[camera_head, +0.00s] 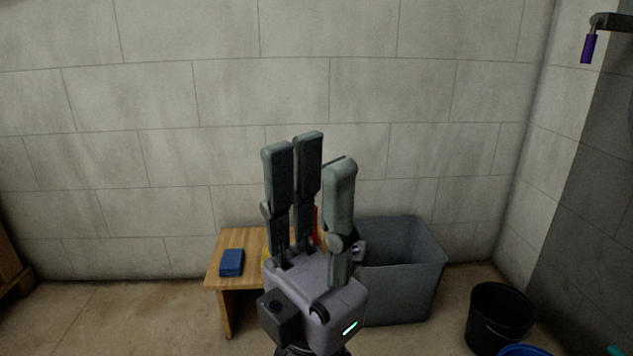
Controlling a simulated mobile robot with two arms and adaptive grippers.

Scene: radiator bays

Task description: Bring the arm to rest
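My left gripper (316,158) stands upright in the middle of the head view. Its grey fingers are straight and point up, two on the left and one on the right. The fingers are apart, and I see nothing held between them. The palm is below, in front of the wooden table and the grey bin. My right gripper is not in view.
A small wooden table (231,290) stands by the back wall with a blue box (232,262) on it. Something red and yellow is mostly hidden behind my fingers. A grey bin (425,262) is right of the table. A black bucket (499,316) stands further right.

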